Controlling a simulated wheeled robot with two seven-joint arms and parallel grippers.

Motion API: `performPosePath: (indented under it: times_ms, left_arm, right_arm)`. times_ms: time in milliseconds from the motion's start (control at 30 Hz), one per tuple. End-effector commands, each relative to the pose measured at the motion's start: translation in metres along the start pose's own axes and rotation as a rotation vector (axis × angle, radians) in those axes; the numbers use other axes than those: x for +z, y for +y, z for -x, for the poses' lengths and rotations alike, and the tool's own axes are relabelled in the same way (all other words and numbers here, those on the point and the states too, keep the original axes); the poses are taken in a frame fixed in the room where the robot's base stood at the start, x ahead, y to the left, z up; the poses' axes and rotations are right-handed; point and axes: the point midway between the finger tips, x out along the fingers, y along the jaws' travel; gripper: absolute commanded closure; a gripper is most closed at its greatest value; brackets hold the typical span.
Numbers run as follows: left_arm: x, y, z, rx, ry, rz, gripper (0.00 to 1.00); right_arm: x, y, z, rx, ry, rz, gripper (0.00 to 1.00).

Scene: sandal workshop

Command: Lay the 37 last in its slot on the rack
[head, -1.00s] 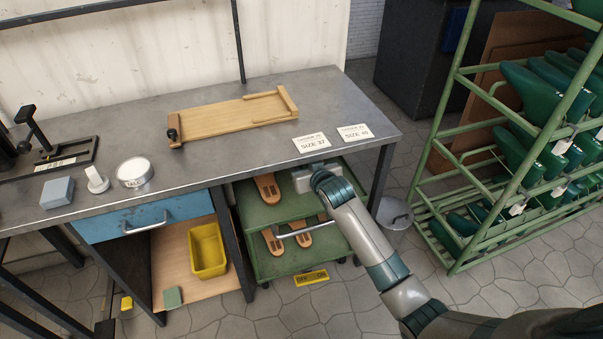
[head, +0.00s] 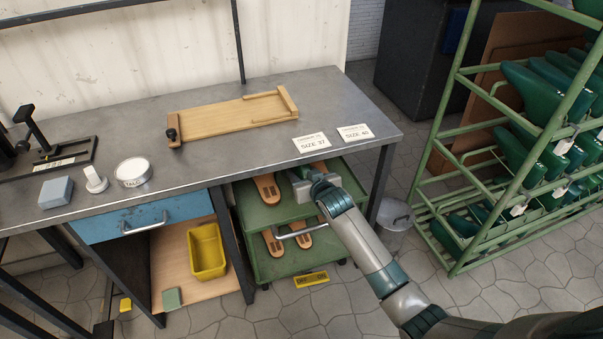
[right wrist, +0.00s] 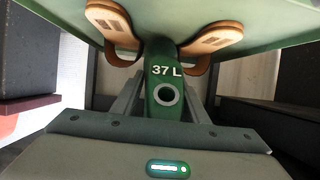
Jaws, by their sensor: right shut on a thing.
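The 37 last is green, marked "37 L", with a round hole in its end; it shows in the right wrist view (right wrist: 166,118). My right gripper (right wrist: 164,98) is shut on it, one finger on each side. In the head view my right gripper (head: 302,188) is at the upper shelf of the green cart, by the bench's front edge, and the last cannot be made out there. The green rack (head: 452,108) stands at the right with several green lasts (head: 520,150) on its tiers. The 37 slot cannot be told apart. My left gripper is out of view.
The green cart (head: 250,213) holds several tan sandal soles (head: 267,188). The metal bench (head: 225,160) bears a wooden board (head: 225,115) and two size cards (head: 311,143). A grey bin (head: 397,213) stands between bench and rack. Open floor lies in front of the rack.

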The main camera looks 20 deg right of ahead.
Motion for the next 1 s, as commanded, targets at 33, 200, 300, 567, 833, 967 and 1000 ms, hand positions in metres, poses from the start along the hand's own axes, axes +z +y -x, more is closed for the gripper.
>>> performPosePath:
  times_ms: [33,200,300,567,833,967,1000]
  left_arm:
    - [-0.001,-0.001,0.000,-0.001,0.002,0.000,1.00]
    - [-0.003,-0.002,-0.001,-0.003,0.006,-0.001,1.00]
    - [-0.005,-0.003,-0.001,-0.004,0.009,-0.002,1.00]
    - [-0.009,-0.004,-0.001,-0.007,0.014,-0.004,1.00]
    - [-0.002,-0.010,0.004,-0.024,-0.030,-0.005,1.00]
    - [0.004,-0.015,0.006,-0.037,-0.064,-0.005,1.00]
    - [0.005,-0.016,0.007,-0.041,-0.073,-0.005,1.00]
  right_arm:
    - [0.001,0.000,0.000,0.000,-0.001,0.000,0.55]
    - [0.001,0.000,0.000,0.000,-0.001,0.000,0.41]
    - [0.001,0.000,0.000,0.000,-0.001,0.000,0.41]
    - [-0.001,0.000,0.004,0.000,0.000,0.000,0.41]
    - [-0.002,0.000,0.033,0.000,0.000,0.000,0.41]
    - [-0.002,0.000,0.055,0.000,0.000,0.000,0.41]
    - [-0.002,0.000,0.062,0.000,0.000,0.000,0.41]
